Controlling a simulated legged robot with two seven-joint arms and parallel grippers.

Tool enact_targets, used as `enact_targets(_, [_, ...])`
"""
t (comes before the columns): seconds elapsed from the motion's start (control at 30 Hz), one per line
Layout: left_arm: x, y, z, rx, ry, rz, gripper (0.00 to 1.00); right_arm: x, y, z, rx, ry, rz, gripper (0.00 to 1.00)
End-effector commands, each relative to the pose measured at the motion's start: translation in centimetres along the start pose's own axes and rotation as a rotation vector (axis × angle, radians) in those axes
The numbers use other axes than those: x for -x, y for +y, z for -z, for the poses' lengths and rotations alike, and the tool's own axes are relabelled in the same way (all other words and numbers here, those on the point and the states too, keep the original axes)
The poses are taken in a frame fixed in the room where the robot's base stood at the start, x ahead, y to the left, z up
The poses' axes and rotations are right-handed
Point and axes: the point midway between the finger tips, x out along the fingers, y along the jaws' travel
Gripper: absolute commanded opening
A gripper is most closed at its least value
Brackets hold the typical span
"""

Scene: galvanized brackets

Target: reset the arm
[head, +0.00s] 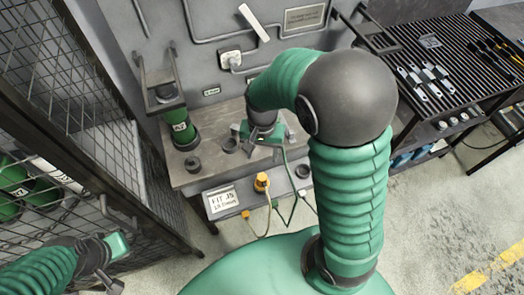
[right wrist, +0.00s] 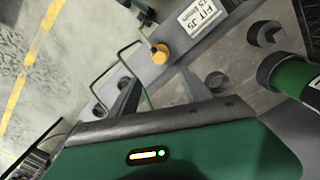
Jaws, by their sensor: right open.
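My right arm reaches over the grey workbench (head: 185,178), and its bulky green links cover much of the head view. My right gripper (head: 262,133) is over the bench, partly hidden by its own wrist. In the right wrist view its two grey fingers (right wrist: 160,92) stand apart with nothing between them. My left gripper (head: 115,262) is low at the left, beside the mesh cage, and its fingers are too unclear to judge.
A green cylinder (head: 181,127) stands in a bracket at the bench's left. An orange-capped fitting (head: 262,183) with cables is on the bench front, beside a white label (head: 221,199). A mesh cage (head: 75,85) stands left. A slatted rack (head: 455,65) holds metal brackets (head: 427,73).

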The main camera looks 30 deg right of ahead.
Motion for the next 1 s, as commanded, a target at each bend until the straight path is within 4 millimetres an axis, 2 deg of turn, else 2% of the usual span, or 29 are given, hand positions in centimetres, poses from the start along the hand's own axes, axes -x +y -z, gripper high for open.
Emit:
enact_targets(0.33, [0.0, 0.0, 0.0, 0.000, 0.000, 0.000, 0.00, 0.0, 0.0, -0.3, 0.027, 0.006, 0.006, 0.56])
enact_targets(0.37, [0.0, 0.0, 0.0, 0.000, 0.000, 0.000, 0.00, 0.1, -0.1, -0.8, 0.071, 0.016, 0.016, 0.56])
enact_targets(0.5, [0.0, 0.0, 0.0, 0.000, 0.000, 0.000, 0.00, 0.6, -0.4, -4.6, 0.483, 0.133, 0.075, 0.56])
enact_targets(0.63, [0.0, 0.0, 0.0, 0.000, 0.000, 0.000, 0.00, 0.8, -0.5, -6.6, 0.742, 0.222, 0.087, 0.56])
enact_targets(1.0, [0.0, 0.0, 0.0, 0.000, 0.000, 0.000, 0.00, 0.7, -0.6, -6.5, 0.760, 0.225, 0.086, 0.56])
